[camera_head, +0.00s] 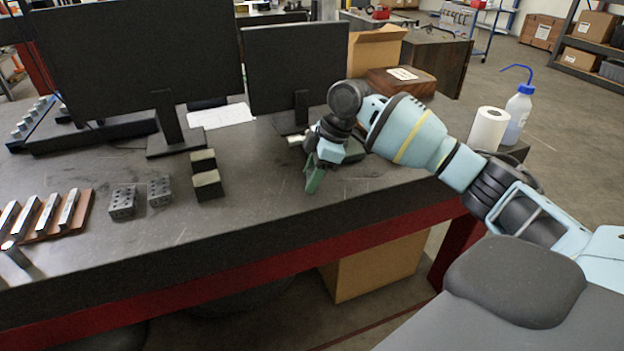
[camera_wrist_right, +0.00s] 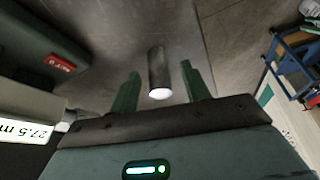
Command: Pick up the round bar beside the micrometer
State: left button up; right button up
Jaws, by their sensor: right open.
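My right gripper (camera_head: 313,176) reaches over the dark bench top in front of the smaller monitor, its green fingers pointing down. In the right wrist view its two fingers (camera_wrist_right: 160,70) are apart, with a dark round bar (camera_wrist_right: 158,72) with a bright end face showing between them. I cannot tell whether either finger touches the bar. A dark green body with a red label (camera_wrist_right: 61,63) and a white display reading 27.5 (camera_wrist_right: 27,131), apparently the micrometer, lies left of the fingers. In the head view the bar cannot be made out clearly near the gripper. My left gripper does not show.
Two monitors (camera_head: 140,60) (camera_head: 296,68) stand at the back of the bench. Black blocks (camera_head: 207,185), drilled grey blocks (camera_head: 122,202) and metal bars on a wooden board (camera_head: 86,209) lie to the left. A paper roll (camera_head: 488,130) and a wash bottle (camera_head: 517,113) stand right. The front middle is clear.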

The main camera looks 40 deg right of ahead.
aim_at(310, 171)
grip_shut()
jog(key=shift+r, duration=0.1)
dwell(0.3)
jog(key=shift+r, duration=0.55)
jog(key=shift+s+r, duration=0.2)
jog(key=shift+r, duration=0.4)
jog(key=shift+s+r, duration=0.2)
jog(key=shift+r, duration=0.35)
jog(key=s+a+r, duration=0.1)
jog(key=s, duration=1.4)
jog(key=shift+a+r, duration=0.2)
